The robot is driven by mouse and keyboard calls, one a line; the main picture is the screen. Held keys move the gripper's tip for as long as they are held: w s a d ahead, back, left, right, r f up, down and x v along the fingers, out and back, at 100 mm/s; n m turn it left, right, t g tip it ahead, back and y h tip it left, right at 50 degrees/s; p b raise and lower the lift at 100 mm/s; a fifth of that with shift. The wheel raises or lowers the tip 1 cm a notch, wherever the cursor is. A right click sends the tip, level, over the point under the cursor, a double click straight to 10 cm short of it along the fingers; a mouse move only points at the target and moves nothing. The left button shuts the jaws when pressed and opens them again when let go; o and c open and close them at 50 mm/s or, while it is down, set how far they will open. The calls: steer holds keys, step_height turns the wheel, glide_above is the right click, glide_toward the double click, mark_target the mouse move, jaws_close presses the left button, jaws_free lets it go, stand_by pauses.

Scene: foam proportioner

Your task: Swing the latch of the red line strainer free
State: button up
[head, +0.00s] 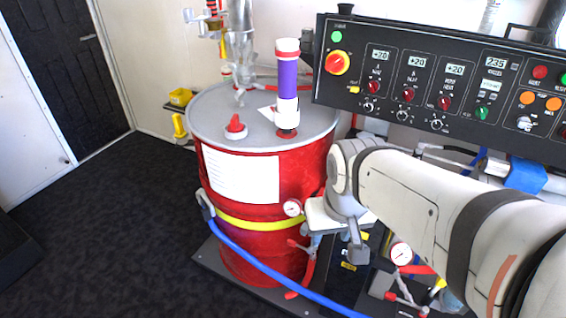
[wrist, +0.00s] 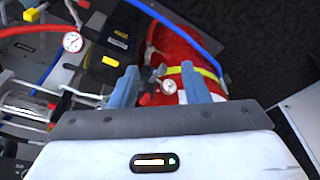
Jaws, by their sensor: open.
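My gripper (wrist: 158,82) is open in the wrist view, its two blue-grey fingers apart. It also shows in the head view (head: 334,250), right of the red drum and low in front of the machine. Between the fingers in the wrist view are a small white-faced gauge (wrist: 169,87) and a red handle-like part (wrist: 145,99); neither is visibly gripped.
The red drum (head: 232,185) stands left of my arm, with a blue hose (head: 255,262) crossing its front. Another gauge (head: 402,253) and fittings sit low at right. The black control panel (head: 440,75) is above my arm. Open dark floor (head: 95,235) lies left.

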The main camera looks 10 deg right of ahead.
steer(key=w+f+m+g, duration=0.1)
steer(key=w+f+m, duration=0.1)
steer(key=w+f, duration=0.2)
steer(key=w+f+m+b, duration=0.1)
steer(key=w+f+m, duration=0.1)
steer(key=w+f, duration=0.3)
steer(key=w+f+m+g+b, duration=0.1)
steer(key=w+f+m, duration=0.2)
steer(key=w, duration=0.8)
steer(key=shift+d+f+g, duration=0.15)
steer(key=shift+f, duration=0.5)
steer(key=shift+d+f+g, duration=0.15)
steer(key=shift+f, duration=0.45)
steer(key=shift+w+f, duration=0.25)
steer(key=shift+f, duration=0.1)
step_height(320, 180, down, 8)
steer(key=shift+w+r+b, duration=0.1)
steer(key=shift+b, duration=0.25)
